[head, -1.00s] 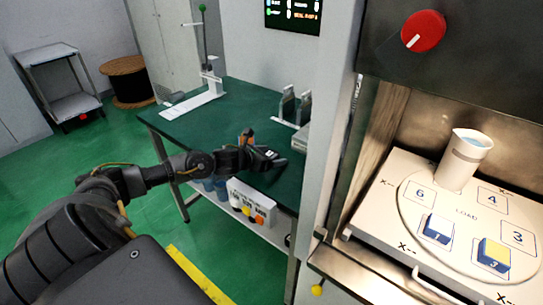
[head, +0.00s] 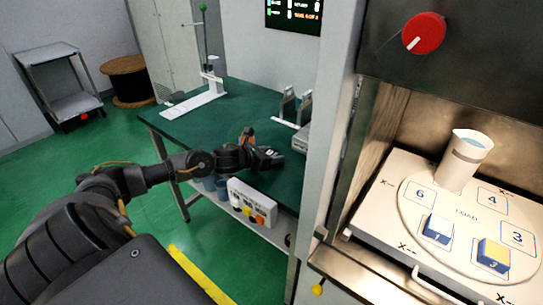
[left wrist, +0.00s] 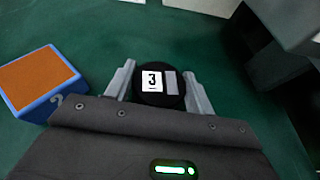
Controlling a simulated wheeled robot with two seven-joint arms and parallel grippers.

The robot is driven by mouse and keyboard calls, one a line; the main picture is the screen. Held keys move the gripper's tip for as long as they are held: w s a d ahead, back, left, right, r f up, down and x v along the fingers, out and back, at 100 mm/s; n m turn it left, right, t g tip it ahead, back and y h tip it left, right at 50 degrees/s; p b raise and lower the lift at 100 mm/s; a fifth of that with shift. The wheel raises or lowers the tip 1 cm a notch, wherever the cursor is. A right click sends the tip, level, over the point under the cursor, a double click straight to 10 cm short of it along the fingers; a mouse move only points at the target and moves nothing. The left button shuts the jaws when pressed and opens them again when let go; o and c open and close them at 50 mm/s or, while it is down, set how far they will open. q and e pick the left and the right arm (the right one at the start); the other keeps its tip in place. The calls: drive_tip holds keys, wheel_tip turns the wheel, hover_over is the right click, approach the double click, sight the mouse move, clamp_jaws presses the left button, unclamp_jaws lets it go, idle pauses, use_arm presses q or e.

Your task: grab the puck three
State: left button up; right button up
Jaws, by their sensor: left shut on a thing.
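The puck three (left wrist: 158,88) is a round black puck with a white label reading 3 and a grey patch beside it. In the left wrist view it sits between the two grey fingers of my left gripper (left wrist: 158,92), which is shut on it. In the head view my left gripper (head: 272,157) is low over the green table, and the puck is too small to make out clearly. I cannot tell whether the puck touches the table. My right gripper is not in view.
A blue block with an orange top (left wrist: 40,82) lies close left of the gripper on the green table (head: 230,105). At right, an open lit chamber holds a round turntable (head: 465,212) with a white cup (head: 463,160) and two blue blocks, white-topped (head: 438,228) and yellow-topped (head: 493,255).

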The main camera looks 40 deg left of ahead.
use_arm(q)
drive_tip(key=r, duration=0.1)
drive_tip(key=r+p, duration=0.1)
drive_tip(key=r, duration=0.1)
drive_tip(key=s+r+p, duration=0.1)
drive_tip(key=shift+a+r, duration=0.2)
drive_tip(key=shift+a, duration=0.05)
drive_tip(key=s+a+r+p, duration=0.5)
drive_tip(key=s+r+p, duration=0.3)
drive_tip(key=s, duration=0.4)
drive_tip(key=shift+r+p, duration=0.15)
drive_tip(key=shift+p, duration=0.75)
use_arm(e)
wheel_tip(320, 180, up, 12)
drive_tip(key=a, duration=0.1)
use_arm(q)
drive_tip(key=shift+w, duration=0.1)
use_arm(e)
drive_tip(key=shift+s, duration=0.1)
